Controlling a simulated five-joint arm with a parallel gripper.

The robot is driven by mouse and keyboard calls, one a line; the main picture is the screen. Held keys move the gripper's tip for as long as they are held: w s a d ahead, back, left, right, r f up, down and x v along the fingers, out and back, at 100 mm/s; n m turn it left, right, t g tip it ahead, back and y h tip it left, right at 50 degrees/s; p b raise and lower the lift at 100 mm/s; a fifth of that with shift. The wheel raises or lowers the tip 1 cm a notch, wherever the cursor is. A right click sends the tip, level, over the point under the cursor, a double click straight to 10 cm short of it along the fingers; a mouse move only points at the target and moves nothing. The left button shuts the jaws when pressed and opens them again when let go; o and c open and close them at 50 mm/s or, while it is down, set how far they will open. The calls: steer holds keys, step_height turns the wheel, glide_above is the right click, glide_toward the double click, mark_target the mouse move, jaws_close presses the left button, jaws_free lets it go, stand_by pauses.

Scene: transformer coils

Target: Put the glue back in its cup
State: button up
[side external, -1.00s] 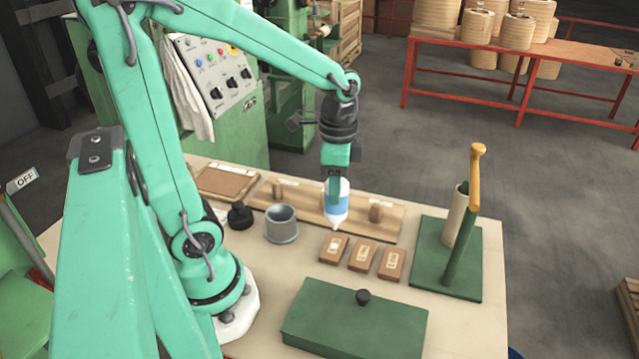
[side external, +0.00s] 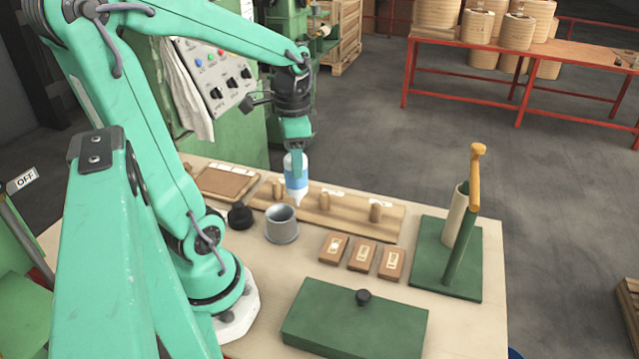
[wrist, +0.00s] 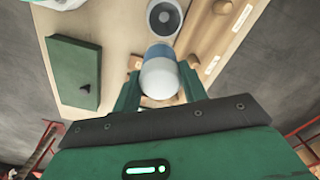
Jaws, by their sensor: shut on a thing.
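The glue bottle (side external: 297,180) is white and blue, with its nozzle pointing down. My gripper (side external: 296,158) is shut on it and holds it above the wooden peg rack. In the wrist view the bottle (wrist: 160,75) sits between the two green fingers (wrist: 158,88). The grey metal cup (side external: 282,226) stands on the table, just below and a little left of the bottle in the side view. In the wrist view the cup (wrist: 164,18) shows beyond the bottle, apart from it, with its mouth open.
A peg rack (side external: 345,222) lies behind the cup. A black object (side external: 240,216) stands left of the cup. Several brown blocks (side external: 362,255), a green lidded box (side external: 355,318) and a green stand with an orange-topped lever (side external: 462,225) occupy the right and front.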

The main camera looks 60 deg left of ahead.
steer(key=shift+n, duration=0.9)
steer(key=shift+s+a+r, duration=0.3)
steer(key=shift+s+a, duration=0.4)
steer(key=shift+s, duration=0.15)
steer(key=shift+s+a+r, duration=0.25)
steer(key=shift+s+a, duration=0.4)
steer(key=shift+s, duration=0.15)
steer(key=shift+f, duration=0.25)
step_height(320, 180, down, 8)
steer(key=o, duration=1.1)
steer(key=shift+r, duration=0.2)
steer(key=shift+r, duration=3.8)
